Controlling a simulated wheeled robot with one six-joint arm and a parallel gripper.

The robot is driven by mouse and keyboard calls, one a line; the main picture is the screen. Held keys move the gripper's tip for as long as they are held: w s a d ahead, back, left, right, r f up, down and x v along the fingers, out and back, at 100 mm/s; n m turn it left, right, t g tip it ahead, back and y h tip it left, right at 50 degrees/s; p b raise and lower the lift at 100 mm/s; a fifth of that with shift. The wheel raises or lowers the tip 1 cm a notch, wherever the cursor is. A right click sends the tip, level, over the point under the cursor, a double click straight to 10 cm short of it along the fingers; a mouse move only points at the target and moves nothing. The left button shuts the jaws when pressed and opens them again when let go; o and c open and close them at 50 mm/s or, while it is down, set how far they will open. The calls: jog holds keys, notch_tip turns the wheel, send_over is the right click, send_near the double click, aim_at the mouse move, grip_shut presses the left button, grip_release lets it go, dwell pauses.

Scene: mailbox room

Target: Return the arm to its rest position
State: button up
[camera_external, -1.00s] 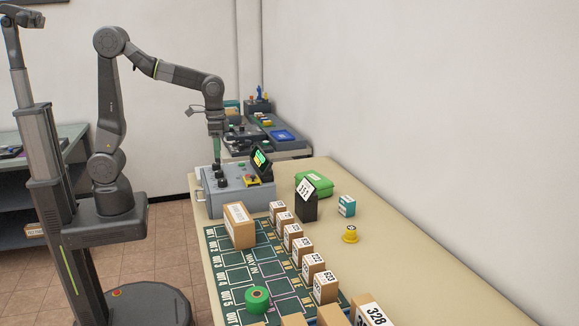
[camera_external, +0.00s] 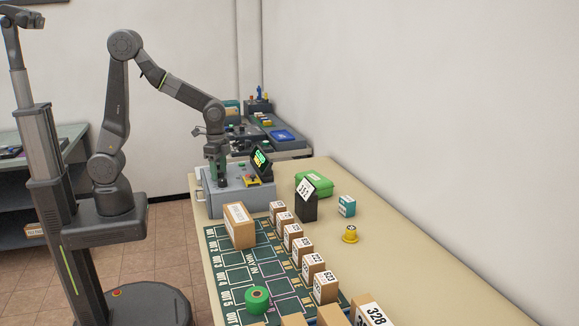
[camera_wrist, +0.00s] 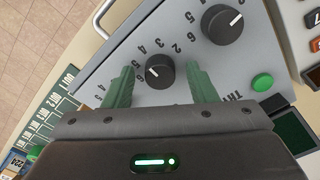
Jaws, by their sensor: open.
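My arm reaches out over the far end of the table, bent at the elbow with the hand pointing down. My gripper (camera_external: 218,178) is low at the grey control box (camera_external: 232,198). In the wrist view my gripper (camera_wrist: 158,82) is open, its two green fingers on either side of a black knob (camera_wrist: 159,72) with a white pointer line. Whether the fingers touch the knob I cannot tell. A second black knob (camera_wrist: 222,24) and a green button (camera_wrist: 262,82) sit on the same panel.
On the table (camera_external: 400,270) stand a tan box (camera_external: 240,226), several numbered small boxes, a green tape roll (camera_external: 257,299), a black number stand (camera_external: 307,204), a green case (camera_external: 314,184) and a yellow object (camera_external: 350,234). A small screen (camera_external: 261,161) rises beside my gripper.

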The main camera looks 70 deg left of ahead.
jog(key=m, duration=1)
jog(key=shift+b, duration=0.4)
jog(key=shift+r+m, duration=0.3)
jog(key=shift+r, duration=1.05)
